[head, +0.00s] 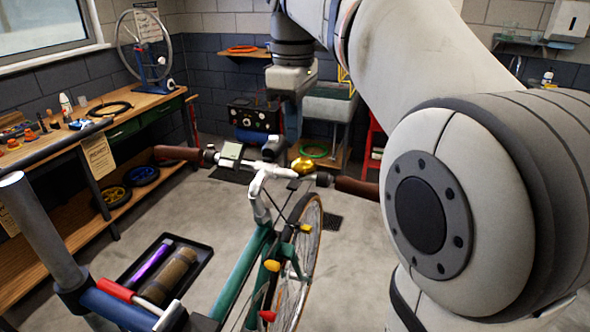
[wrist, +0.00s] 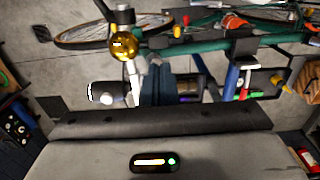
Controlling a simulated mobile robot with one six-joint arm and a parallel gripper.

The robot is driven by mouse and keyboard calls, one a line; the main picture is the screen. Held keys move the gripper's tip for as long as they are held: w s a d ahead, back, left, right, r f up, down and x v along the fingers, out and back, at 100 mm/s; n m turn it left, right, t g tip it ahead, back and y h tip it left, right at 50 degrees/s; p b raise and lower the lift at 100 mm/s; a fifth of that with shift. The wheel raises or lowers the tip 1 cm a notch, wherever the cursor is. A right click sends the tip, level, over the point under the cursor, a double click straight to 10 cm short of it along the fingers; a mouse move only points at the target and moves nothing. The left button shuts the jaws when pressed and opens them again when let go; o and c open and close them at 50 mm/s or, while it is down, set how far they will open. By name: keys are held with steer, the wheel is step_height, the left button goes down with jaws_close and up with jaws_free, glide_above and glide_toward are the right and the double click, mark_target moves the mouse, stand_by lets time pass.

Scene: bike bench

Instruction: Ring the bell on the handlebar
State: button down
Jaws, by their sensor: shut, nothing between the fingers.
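The gold bell (head: 303,165) is mounted on the handlebar (head: 262,169), between the white stem and the right-hand brown grip. The bell also shows in the wrist view (wrist: 123,48), at upper left. My gripper (head: 292,138) points down above the handlebar, close to the bell. Its closed, empty fingers show in the wrist view (wrist: 157,70), with the bell just to their left. I see no clear contact between the fingers and the bell.
A small display (head: 232,151) sits on the left half of the handlebar. The green bike frame (head: 241,275) is clamped to a repair stand (head: 40,232). A black tray (head: 203,263) lies below at left. A wooden bench (head: 150,104) runs along the left wall.

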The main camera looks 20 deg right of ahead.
mark_target(294, 183)
step_height(294, 183, down, 9)
steer(key=shift+f, duration=0.1)
